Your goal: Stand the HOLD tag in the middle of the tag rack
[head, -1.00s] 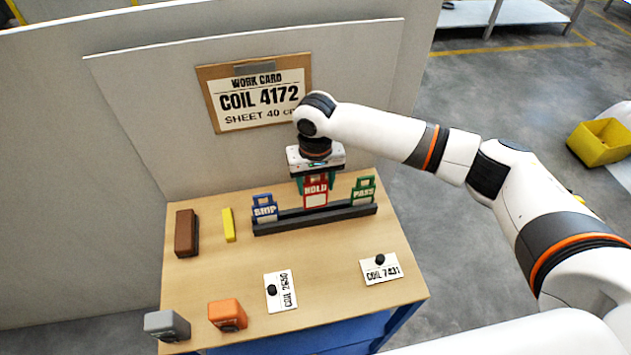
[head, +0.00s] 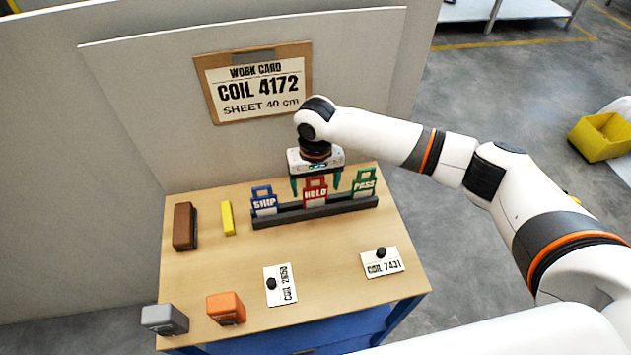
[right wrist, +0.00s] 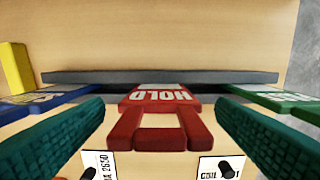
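The red HOLD tag (head: 315,192) stands upright in the middle of the dark tag rack (head: 315,211), between the blue SHIP tag (head: 264,200) on the left and the green PASS tag (head: 364,183) on the right. My right gripper (head: 315,186) is open above and around the HOLD tag. In the right wrist view the HOLD tag (right wrist: 158,118) lies between the two teal fingers (right wrist: 160,125), with a gap on both sides. My left gripper is not in view.
On the table (head: 225,270) are a brown block (head: 184,227), a yellow block (head: 228,218), a grey object (head: 165,319), an orange object (head: 226,308) and two coil cards (head: 281,288) (head: 383,264). A work card (head: 258,87) hangs on the panel behind.

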